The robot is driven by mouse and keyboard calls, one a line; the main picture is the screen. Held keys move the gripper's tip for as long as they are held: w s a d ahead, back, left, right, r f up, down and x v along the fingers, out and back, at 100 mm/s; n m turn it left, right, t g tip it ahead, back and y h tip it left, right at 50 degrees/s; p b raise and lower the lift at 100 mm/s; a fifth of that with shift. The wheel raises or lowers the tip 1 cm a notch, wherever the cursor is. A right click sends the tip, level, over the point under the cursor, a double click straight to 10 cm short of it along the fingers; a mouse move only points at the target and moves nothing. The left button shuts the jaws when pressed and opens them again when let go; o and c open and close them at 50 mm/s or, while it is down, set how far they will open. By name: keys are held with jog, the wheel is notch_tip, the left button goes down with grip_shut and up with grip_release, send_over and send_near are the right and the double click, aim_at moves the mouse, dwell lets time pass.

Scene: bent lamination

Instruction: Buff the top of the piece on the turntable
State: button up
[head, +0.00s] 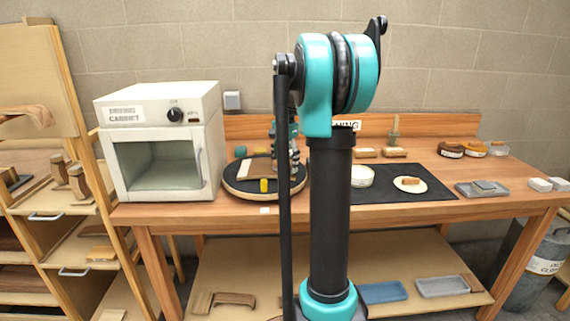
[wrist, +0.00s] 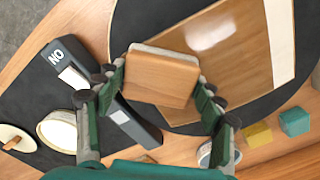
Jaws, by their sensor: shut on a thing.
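The piece (wrist: 238,65) is a flat, glossy brown wooden panel with a pale strip along one edge. It lies on the dark round turntable (wrist: 296,88). In the head view the turntable (head: 240,191) stands on the bench right of the cabinet, and the piece (head: 254,169) is partly hidden by my arm. My gripper (wrist: 160,92) is shut on a wooden block (wrist: 160,78) with a pale pad on its far side. The block overlaps the left part of the piece in the wrist view; I cannot tell whether it touches. In the head view my gripper (head: 284,150) is over the turntable.
A white cabinet (head: 160,140) stands close left of the turntable. A dark box (wrist: 88,88) lies beside the turntable. Yellow (wrist: 258,135) and teal (wrist: 294,121) blocks sit near its edge.

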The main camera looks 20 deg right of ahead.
jog(key=shift+w+a, duration=0.15)
jog(key=shift+a, duration=0.15)
jog(key=shift+s+d, duration=0.25)
jog(key=shift+d, duration=0.45)
jog(key=shift+s+d, duration=0.25)
jog(key=shift+d, duration=0.4)
jog(key=shift+r, duration=4.15)
